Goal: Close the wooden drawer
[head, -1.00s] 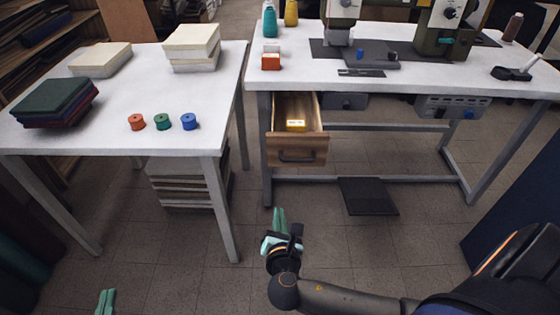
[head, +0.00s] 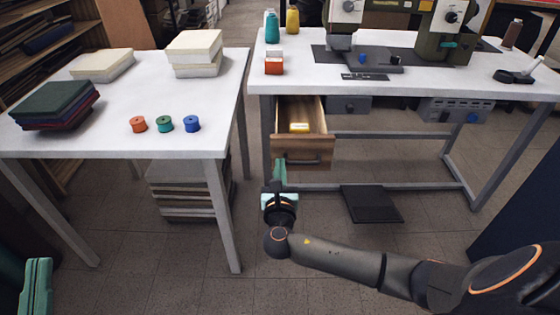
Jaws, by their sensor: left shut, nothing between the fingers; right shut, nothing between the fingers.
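The wooden drawer (head: 303,150) hangs under the left end of the white sewing table and is pulled open toward me. A small yellow box (head: 299,128) lies inside it. My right gripper (head: 279,168), with teal fingers, is shut and empty. It points at the left part of the drawer front, beside the dark handle (head: 298,163); I cannot tell whether the fingertips touch the wood. My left gripper (head: 38,285) is at the lower left corner, partly cut off, shut and empty, far from the drawer.
The white sewing table (head: 420,85) carries sewing machines and thread cones. A second white table (head: 110,115) on the left holds fabric stacks and three spools (head: 163,124). Its leg (head: 225,215) stands left of my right gripper. A black pedal (head: 371,203) lies on the floor.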

